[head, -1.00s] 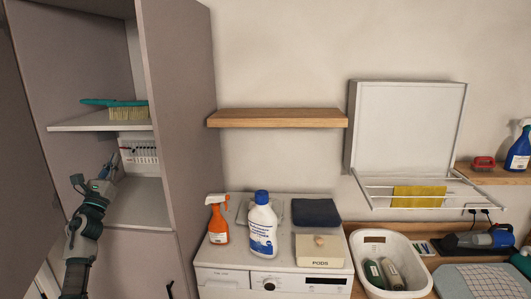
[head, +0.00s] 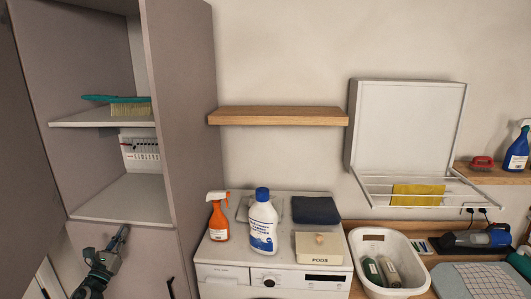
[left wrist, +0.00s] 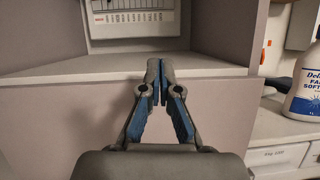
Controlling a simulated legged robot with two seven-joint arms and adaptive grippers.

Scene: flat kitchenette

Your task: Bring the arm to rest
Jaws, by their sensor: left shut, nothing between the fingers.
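My left gripper (head: 121,236) is at the lower left of the head view, in front of the tall cabinet and below the front edge of its lower shelf (head: 125,199). In the left wrist view the two blue-padded fingers (left wrist: 158,72) meet at the tips with nothing between them. That view also shows the shelf edge (left wrist: 110,69) beyond the fingers. My right gripper is in neither view.
The open cabinet holds a green brush (head: 125,105) on its upper shelf and a white panel (head: 143,150) at the back. To the right, the washing machine carries an orange spray bottle (head: 218,217) and a white detergent bottle (head: 263,222). A white basket (head: 352,246) stands farther right.

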